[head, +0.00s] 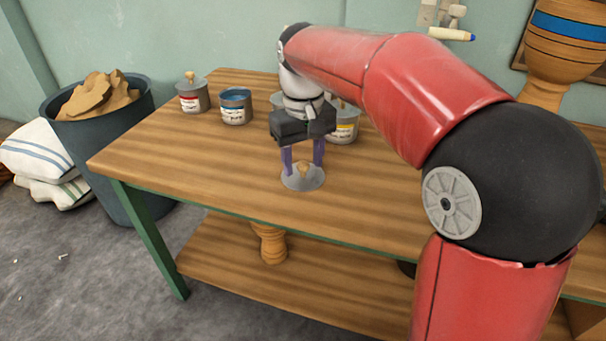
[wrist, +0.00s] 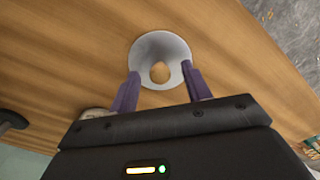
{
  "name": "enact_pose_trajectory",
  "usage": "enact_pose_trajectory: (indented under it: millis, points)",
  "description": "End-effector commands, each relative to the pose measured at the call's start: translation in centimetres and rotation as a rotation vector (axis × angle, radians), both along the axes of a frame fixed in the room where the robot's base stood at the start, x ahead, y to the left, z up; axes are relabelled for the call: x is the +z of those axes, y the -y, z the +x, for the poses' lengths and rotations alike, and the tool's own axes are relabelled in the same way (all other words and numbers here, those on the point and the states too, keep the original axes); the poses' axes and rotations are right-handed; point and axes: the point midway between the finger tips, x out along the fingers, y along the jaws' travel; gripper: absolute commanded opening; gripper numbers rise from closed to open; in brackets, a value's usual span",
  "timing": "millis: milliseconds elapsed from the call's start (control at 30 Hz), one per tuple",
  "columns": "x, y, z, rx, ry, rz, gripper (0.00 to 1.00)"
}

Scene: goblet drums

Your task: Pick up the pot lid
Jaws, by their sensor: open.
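The pot lid (head: 292,181) is a round grey disc with a small wooden knob, lying flat on the wooden table. In the wrist view the lid (wrist: 176,51) shows with its knob near its middle. My gripper (head: 303,167) points down over the lid, with its two purple fingers apart on either side of the knob. In the wrist view my gripper (wrist: 162,78) is open and nothing is held between the fingers. I cannot tell whether the fingertips touch the lid.
On the table (head: 150,155) stand a red-labelled pot (head: 193,95) with a knobbed lid, an open pot of blue paint (head: 235,106), and a yellow-labelled pot (head: 343,128) partly behind my gripper. A dark bin (head: 104,111) stands left of the table. The table's front left is clear.

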Motion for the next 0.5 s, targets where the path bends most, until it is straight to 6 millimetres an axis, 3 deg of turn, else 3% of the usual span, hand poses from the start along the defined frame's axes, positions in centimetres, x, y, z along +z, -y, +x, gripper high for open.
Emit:
enact_pose_trajectory:
  millis: [133, 500]
  points:
    - [0.06, 0.00, 0.01, 0.000, 0.000, 0.000, 0.47]
    - [0.09, 0.00, 0.01, 0.000, 0.001, 0.000, 0.00]
